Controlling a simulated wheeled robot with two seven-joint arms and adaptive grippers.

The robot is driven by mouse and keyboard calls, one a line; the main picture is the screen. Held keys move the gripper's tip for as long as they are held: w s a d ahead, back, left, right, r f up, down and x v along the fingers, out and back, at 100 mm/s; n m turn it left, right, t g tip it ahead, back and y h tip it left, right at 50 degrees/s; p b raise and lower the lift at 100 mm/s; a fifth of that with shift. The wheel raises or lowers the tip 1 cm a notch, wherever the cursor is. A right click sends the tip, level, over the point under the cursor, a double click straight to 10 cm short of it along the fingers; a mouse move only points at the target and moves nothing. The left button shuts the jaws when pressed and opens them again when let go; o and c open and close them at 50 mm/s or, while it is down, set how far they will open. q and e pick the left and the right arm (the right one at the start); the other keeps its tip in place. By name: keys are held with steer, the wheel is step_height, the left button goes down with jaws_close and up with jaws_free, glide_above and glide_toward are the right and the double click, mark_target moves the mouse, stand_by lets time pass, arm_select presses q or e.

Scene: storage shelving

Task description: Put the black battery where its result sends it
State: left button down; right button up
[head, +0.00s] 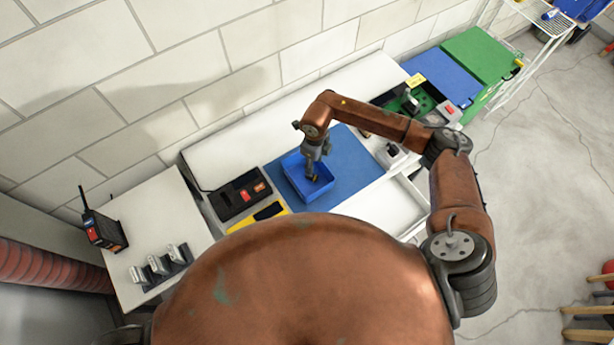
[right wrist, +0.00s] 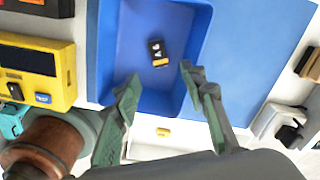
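The black battery (right wrist: 157,48) has an orange end and a white label that seems to read "A6". It lies on the floor of a blue tray (right wrist: 204,35), which also shows in the head view (head: 291,172). My right gripper (right wrist: 160,78) is open and empty, its fingers apart over the tray, on the near side of the battery and not around it. In the head view the right gripper (head: 313,172) reaches down into the tray area. A yellow tester (right wrist: 38,70) with a dark display and a blue button stands left of the tray. My left gripper is not in view.
A black unit (head: 240,195) with red parts stands left of the tray. A blue mat (head: 350,160) lies under and right of it. A green holder (head: 425,98) is at the back right. A radio (head: 104,232) and silver pieces (head: 158,265) stand on the left table.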

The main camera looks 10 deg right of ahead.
step_height(320, 180, up, 11)
stand_by(0.3)
stand_by(0.4)
